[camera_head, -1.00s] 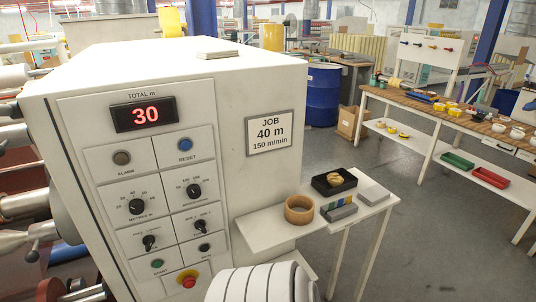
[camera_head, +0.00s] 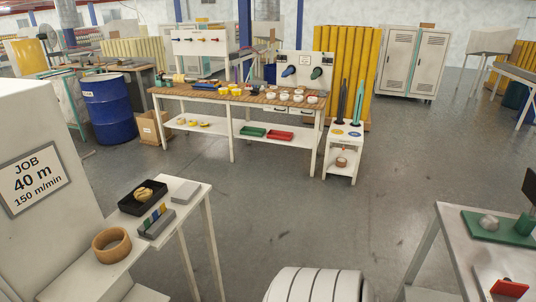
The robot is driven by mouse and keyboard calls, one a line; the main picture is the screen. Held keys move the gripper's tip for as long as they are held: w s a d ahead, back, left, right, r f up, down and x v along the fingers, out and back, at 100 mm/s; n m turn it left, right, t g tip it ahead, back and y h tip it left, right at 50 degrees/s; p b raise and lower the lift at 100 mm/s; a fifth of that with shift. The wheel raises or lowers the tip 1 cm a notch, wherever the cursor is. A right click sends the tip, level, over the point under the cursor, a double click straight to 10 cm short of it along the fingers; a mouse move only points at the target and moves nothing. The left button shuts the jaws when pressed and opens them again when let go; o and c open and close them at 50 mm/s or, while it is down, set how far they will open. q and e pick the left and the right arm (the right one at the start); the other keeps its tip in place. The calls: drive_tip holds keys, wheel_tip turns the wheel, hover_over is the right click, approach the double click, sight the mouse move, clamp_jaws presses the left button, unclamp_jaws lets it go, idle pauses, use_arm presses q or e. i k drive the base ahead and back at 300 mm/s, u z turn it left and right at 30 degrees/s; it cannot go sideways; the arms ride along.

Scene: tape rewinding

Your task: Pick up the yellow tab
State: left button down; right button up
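A small grey holder (camera_head: 157,228) stands on the white side table (camera_head: 199,201) at the lower left. Several coloured tabs stand in it in a row; green and blue show, and a small yellow tab (camera_head: 163,208) seems to be at its far right end. The tabs are tiny here, so their exact shape is hard to tell. Neither of my grippers is in view.
A tan tape roll (camera_head: 112,245) and a black tray (camera_head: 142,198) with a yellowish bundle share the side table. The white machine (camera_head: 45,235) stands left of it. A workbench (camera_head: 237,94) is behind, another table (camera_head: 458,262) at right. Open floor lies between.

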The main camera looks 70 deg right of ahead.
sight(162, 207)
drive_tip(key=z, duration=3.1)
drive_tip(key=i, duration=1.25)
drive_tip(key=u, duration=3.75)
